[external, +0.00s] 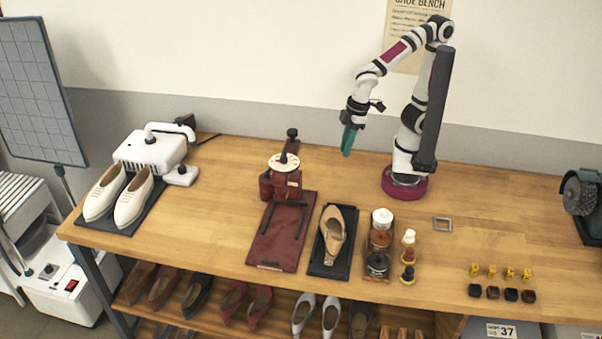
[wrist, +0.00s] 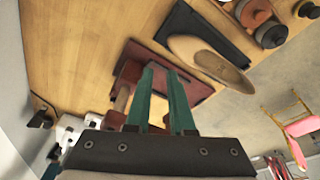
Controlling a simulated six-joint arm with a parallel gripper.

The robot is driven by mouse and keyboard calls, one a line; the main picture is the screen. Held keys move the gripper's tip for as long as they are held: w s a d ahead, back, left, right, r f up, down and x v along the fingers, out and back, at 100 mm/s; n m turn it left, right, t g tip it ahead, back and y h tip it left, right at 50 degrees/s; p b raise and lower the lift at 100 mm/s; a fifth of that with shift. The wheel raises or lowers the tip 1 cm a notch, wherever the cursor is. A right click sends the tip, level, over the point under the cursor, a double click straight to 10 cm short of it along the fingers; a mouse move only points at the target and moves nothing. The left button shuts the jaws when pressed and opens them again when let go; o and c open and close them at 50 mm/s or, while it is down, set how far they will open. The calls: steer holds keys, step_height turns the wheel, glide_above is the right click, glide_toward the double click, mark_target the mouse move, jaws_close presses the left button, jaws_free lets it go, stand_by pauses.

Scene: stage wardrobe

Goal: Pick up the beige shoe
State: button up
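My gripper (external: 347,148) hangs in the air at the back of the bench, clear of the shoe. In the wrist view its two green fingers (wrist: 161,72) stand apart with nothing between them.
A dark red press (external: 284,183) on a red board (external: 268,246) stands left of the shoe. A tray of round tins (external: 379,242) and small bottles (external: 408,246) are close on its right. Cream shoes (external: 133,199) sit far left.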

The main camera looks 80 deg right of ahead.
steer(key=s+a+n+y, duration=0.1)
steer(key=s+a+n, duration=0.35)
steer(key=a, duration=0.55)
steer(key=s+a+n+y, duration=0.25)
steer(key=a+n, duration=0.25)
steer(key=a, duration=0.5)
steer(key=shift+t+h, duration=0.3)
steer(key=shift+h, duration=0.05)
steer(key=x, duration=1.6)
jaws_close()
